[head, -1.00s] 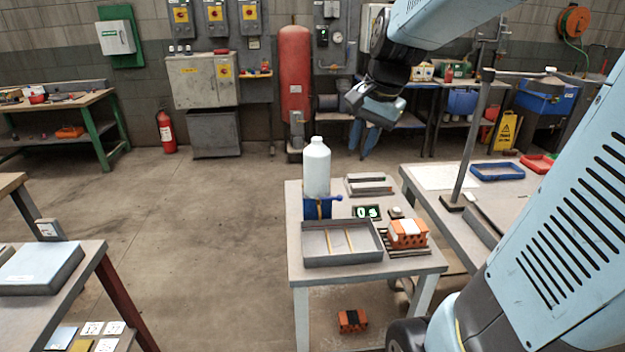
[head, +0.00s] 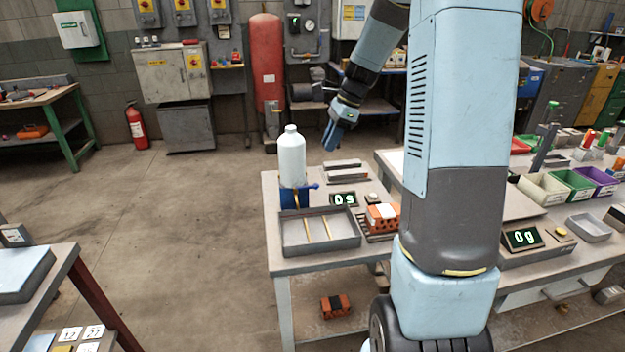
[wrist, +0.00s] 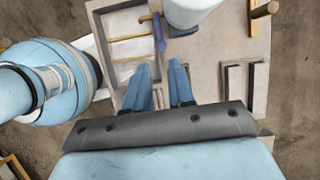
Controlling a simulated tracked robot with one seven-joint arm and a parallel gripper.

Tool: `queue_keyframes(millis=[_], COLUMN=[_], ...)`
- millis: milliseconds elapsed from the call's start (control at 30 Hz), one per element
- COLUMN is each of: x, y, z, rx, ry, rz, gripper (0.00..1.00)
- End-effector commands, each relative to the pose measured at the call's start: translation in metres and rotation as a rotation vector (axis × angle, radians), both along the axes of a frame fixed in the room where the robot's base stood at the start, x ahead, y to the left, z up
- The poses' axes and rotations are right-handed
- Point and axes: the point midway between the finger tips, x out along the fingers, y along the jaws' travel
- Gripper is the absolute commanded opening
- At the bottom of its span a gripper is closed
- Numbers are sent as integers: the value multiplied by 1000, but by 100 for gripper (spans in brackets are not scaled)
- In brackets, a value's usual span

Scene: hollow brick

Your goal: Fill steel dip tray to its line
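The grey steel dip tray (head: 322,249) lies on the small bench, with two thin yellowish rods across it. I cannot make out a fill line or any liquid in it. It also shows at upper left in the wrist view (wrist: 108,48). A white bottle (head: 291,160) stands upright at the blue holder (head: 294,196) behind the tray; its lower part (wrist: 190,10) shows at the top of the wrist view. My gripper (head: 335,141) is raised beyond the bottle, to its right. In the wrist view my gripper (wrist: 160,66) has its blue fingers apart, with nothing seen between them.
An orange hollow brick (head: 382,218) with a white top sits right of the tray. A display (head: 343,199) reads 0s, beside a button (head: 372,197). Another brick (head: 336,307) is on the lower shelf. A second bench stands right.

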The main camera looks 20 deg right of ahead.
Motion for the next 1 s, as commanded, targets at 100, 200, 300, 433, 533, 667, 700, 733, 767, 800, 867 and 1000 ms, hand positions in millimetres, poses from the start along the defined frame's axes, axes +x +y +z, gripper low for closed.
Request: queue_keyframes(millis=[100,200,300,433,533,667,700,733,767,800,867,1000], x=[0,1,1,3,3,4,5,5,5,6,6,6], y=[5,12,18,27,34,42,44,45,46,48,49,52], z=[-12,-28,-44,-65,-81,-100,-104,-107,-110,-113,-118,-122], rx=[0,1,0,0,0,0,0,0,-1,-1,-1,-1], ry=[1,3,3,2,2,1,1,1,0,-1,0,-1], rz=[2,3,3,3,3,5,6,6,5,5,5,5], gripper=[23,23,23,23,23,23,23,23,23,23,23,23])
